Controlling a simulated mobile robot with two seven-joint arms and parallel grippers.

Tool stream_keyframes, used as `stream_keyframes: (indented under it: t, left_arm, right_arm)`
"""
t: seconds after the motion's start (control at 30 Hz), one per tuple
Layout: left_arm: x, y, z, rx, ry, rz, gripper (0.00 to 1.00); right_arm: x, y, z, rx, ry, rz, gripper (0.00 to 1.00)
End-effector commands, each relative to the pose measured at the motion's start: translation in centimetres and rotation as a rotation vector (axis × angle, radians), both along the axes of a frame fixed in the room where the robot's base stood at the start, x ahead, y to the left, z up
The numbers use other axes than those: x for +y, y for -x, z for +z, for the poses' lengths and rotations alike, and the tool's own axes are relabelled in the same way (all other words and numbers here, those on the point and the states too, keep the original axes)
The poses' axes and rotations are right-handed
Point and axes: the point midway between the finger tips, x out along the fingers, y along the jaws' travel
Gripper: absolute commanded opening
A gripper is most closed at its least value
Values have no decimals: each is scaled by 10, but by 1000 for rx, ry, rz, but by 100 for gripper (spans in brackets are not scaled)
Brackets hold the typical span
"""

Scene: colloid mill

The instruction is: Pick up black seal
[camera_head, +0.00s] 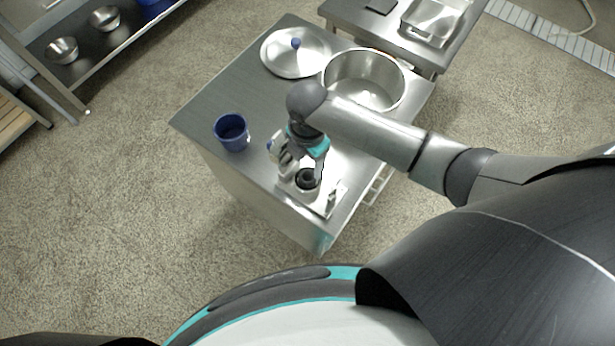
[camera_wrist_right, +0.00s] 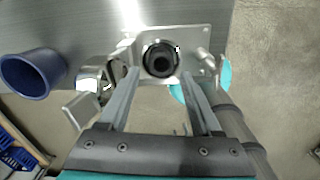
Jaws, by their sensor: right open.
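The black seal (camera_wrist_right: 160,60) is a dark ring seated in the round opening of the metal mill base (camera_wrist_right: 202,40) in the right wrist view. In the head view the black seal (camera_head: 307,179) shows just below my right gripper. My right gripper (camera_wrist_right: 160,78) is open and empty, its two fingers spread on either side of the seal in the picture; whether they touch it cannot be told. In the head view my right gripper (camera_head: 305,165) points down over the mill. My left gripper is not in view.
A blue cup (camera_head: 231,132) stands left of the mill on the metal table (camera_head: 225,95). A large pot (camera_head: 363,80) and a lid (camera_head: 295,52) stand at the back. A metal part (camera_wrist_right: 88,95) sits beside the left finger. The table's front edge is close.

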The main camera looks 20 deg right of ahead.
Motion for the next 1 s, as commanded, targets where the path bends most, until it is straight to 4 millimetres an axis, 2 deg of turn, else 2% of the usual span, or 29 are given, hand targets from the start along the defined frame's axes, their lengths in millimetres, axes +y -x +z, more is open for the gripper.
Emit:
stream_keyframes:
  t: [0.03,0.13,0.3,0.4,0.7,1.0]
  left_arm:
    - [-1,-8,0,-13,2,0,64]
    - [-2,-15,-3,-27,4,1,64]
    - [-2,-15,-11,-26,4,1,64]
    - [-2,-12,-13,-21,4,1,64]
    - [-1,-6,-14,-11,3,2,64]
    - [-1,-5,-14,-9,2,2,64]
  right_arm:
    - [0,0,-3,0,-1,0,66]
    - [1,2,-14,2,0,-2,66]
    - [2,5,-41,1,0,-2,66]
    - [1,4,-50,0,1,-2,66]
    - [1,4,-52,-1,0,0,64]
    - [1,4,-52,-1,0,-1,31]
